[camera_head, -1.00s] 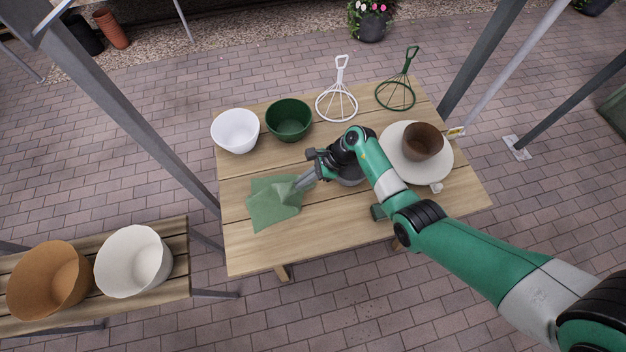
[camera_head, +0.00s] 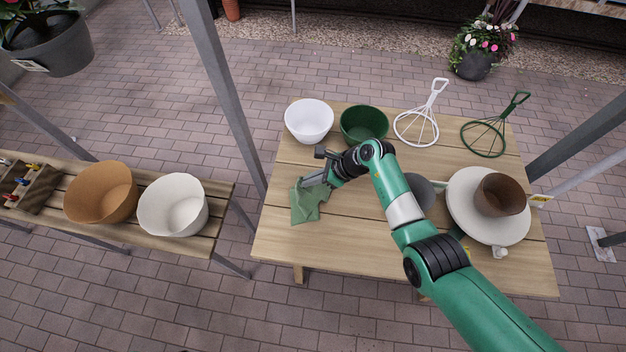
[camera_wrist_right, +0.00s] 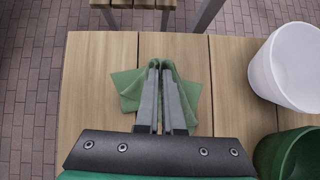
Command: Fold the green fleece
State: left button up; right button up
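The green fleece (camera_head: 306,207) lies partly on the left end of the wooden table, bunched and with uneven edges. It also shows in the right wrist view (camera_wrist_right: 128,84), with a raised fold around my fingertips. My right gripper (camera_head: 303,184) reaches in from the right over the fleece's upper part. In the right wrist view its fingers (camera_wrist_right: 160,68) are close together and shut on the fleece, with cloth pinched at the tips. Part of the fleece is hidden by the fingers. My left gripper is in no view.
The wooden table (camera_head: 370,262) is clear at its front. A white bowl (camera_head: 309,121) and a green bowl (camera_head: 363,124) stand behind the fleece. White (camera_head: 418,128) and green (camera_head: 485,138) wire tools lie farther right. A brown bowl (camera_head: 499,194) sits on a pale round plate (camera_head: 465,215).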

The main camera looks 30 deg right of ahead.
jog(key=o, duration=1.5)
notch_tip(320, 180, up, 9)
jog(key=p, duration=0.9)
